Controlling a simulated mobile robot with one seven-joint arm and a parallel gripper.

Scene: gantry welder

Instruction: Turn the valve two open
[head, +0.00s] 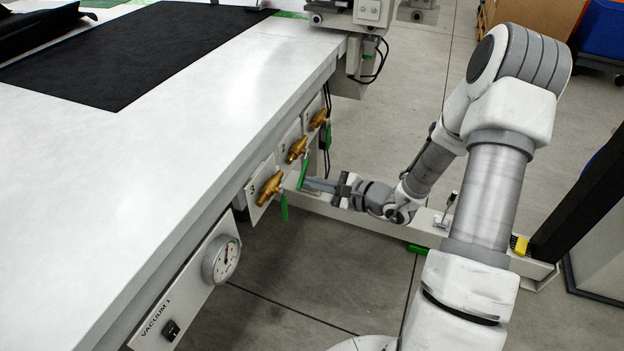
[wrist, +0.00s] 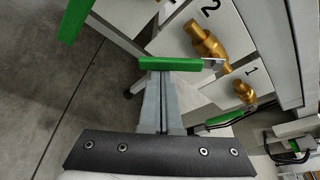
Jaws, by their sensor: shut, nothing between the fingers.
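Valve two is the middle of three brass valves on the table's side, its brass body (head: 297,149) also showing below the number 2 in the wrist view (wrist: 206,40). Its green handle (head: 303,174) hangs down in the head view. In the wrist view this handle (wrist: 178,64) lies straight across the tips of my gripper (wrist: 164,74). In the head view my gripper (head: 308,183) reaches in from the right, its tips at the handle's lower end. The fingers are shut together with nothing between them. I cannot tell whether the tips touch the handle.
A nearer valve (head: 268,187) has its green handle (head: 284,208) hanging down. Valve one (wrist: 244,91) is on the far side, with its own green handle (wrist: 225,118). A vacuum gauge (head: 221,260) sits nearer. A pale floor beam (head: 425,236) runs below my arm.

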